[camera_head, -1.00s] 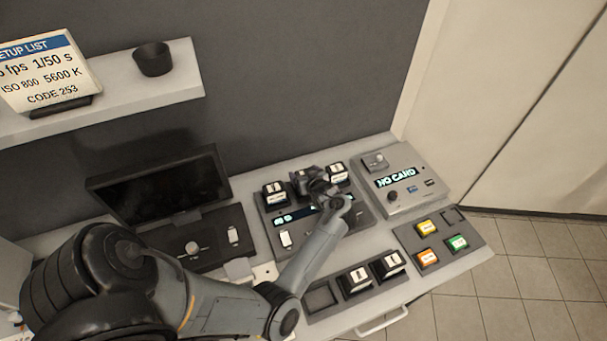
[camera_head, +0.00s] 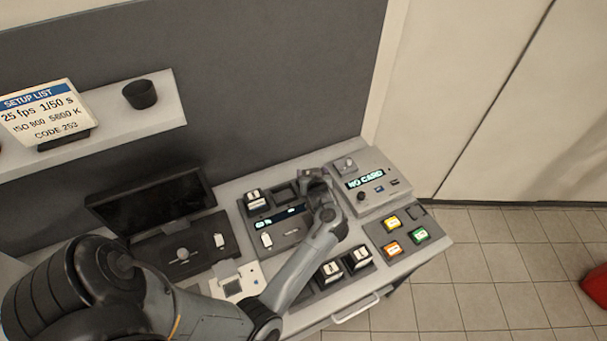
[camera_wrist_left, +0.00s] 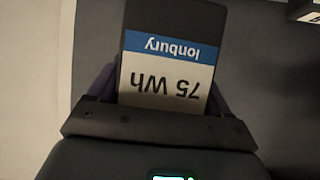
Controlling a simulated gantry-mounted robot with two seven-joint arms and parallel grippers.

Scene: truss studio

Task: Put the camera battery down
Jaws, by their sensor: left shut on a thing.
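The camera battery (camera_wrist_left: 160,75) is dark with a blue-and-white label reading "lonbury 75 Wh", upside down in the left wrist view. My left gripper (camera_wrist_left: 160,100) is shut on it, a finger at each side. In the head view my left gripper (camera_head: 313,178) is above the right end of the charger (camera_head: 291,232). It hides the held battery and the charger's right bay, so I cannot tell whether the battery touches anything. Another battery (camera_head: 254,200) stands in the charger's left bay. The middle bay (camera_head: 285,194) looks empty. My right gripper is out of view.
A battery tray (camera_head: 303,293) at the front holds two batteries, with an empty left slot. A "NO CARD" unit (camera_head: 376,198) stands right of the gripper. A tray (camera_head: 397,262) of coloured cards is in front of it. A monitor (camera_head: 150,200) stands left.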

